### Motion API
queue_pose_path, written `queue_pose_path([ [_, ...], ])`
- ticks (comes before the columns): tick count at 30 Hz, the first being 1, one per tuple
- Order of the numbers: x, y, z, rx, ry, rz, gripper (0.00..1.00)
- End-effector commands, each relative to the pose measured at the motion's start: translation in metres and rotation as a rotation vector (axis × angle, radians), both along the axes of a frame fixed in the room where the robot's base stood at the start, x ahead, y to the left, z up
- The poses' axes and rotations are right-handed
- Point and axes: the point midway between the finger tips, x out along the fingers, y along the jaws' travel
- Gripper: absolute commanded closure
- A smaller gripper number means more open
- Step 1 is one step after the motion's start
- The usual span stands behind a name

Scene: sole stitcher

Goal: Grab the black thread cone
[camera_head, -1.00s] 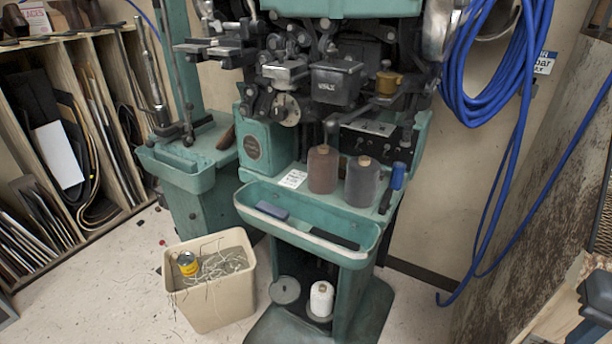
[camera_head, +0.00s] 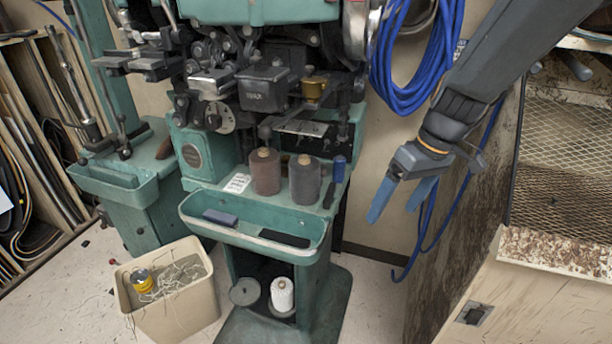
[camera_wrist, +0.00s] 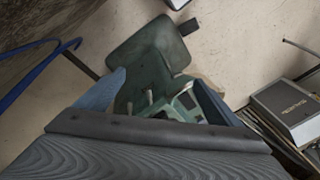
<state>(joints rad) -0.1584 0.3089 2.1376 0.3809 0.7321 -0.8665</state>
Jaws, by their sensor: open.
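The black thread cone (camera_head: 305,182), dark grey-black with a pale top, stands upright on the green machine's shelf (camera_head: 219,184). A brown thread cone (camera_head: 265,173) stands just left of it, and a small dark blue item (camera_head: 339,168) is at its right. My gripper (camera_head: 391,214) has come in from the upper right with its blue fingers apart and pointing down. It is empty and to the right of the black cone, apart from it. In the wrist view, the open fingers (camera_wrist: 158,82) frame part of the green machine; I cannot make out the black cone there.
A green tray (camera_head: 256,234) projects below the shelf. A white thread cone (camera_head: 282,295) stands on the lower shelf. Blue hose (camera_head: 408,75) hangs behind my gripper. A beige bin (camera_head: 170,305) is on the floor at left. A wooden cabinet (camera_head: 540,300) stands at right.

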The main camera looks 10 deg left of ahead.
Motion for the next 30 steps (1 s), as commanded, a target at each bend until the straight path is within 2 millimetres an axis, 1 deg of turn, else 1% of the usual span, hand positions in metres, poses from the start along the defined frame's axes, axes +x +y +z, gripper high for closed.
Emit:
queue_pose_path([
  [1, 0.017, 0.023, 0.004, 0.037, -0.023, 0.1, 0.12],
  [2, 0.026, 0.036, 0.006, 0.061, -0.042, 0.163, 0.12],
  [3, 0.038, 0.055, 0.008, 0.094, -0.067, 0.248, 0.12],
  [5, 0.055, 0.081, 0.011, 0.142, -0.109, 0.368, 0.12],
  [6, 0.065, 0.099, 0.013, 0.173, -0.139, 0.445, 0.12],
  [9, 0.085, 0.138, 0.017, 0.241, -0.213, 0.613, 0.12],
  [12, 0.098, 0.168, 0.02, 0.291, -0.274, 0.736, 0.12],
  [15, 0.106, 0.187, 0.021, 0.322, -0.318, 0.816, 0.12],
  [18, 0.11, 0.198, 0.022, 0.339, -0.344, 0.859, 0.12],
  [20, 0.11, 0.202, 0.02, 0.344, -0.35, 0.873, 0.12],
  [30, 0.111, 0.218, -0.005, 0.345, -0.352, 0.876, 0.12],
])
